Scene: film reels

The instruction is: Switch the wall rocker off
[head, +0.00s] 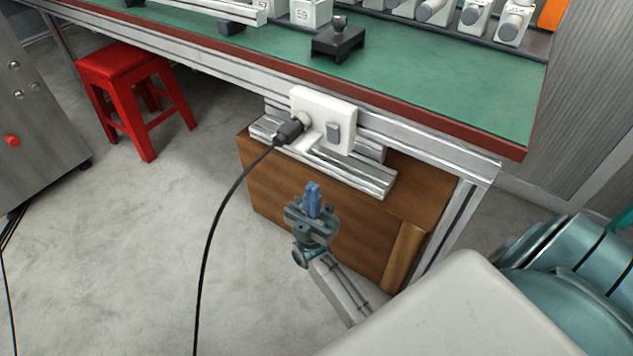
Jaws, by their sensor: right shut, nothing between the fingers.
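The rocker (334,131) is a small dark grey switch on the right part of a white plate (346,109) at the front edge of the workbench. Whether it is tipped on or off is too small to tell. A black plug (290,131) sits in the socket at the plate's left, with a black cable hanging from it. My right gripper (313,194) is shut and empty, its blue fingertips pointing up. In the picture it is below the rocker and a little left of it, apart from it. My left gripper is not in view.
The green-topped workbench (440,100) carries a black clamp-like block (338,42) and several grey-white cylindrical parts. A wooden cabinet (290,195) stands under it. A red stool (125,75) is at the left. The black cable (212,225) runs down left of my gripper.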

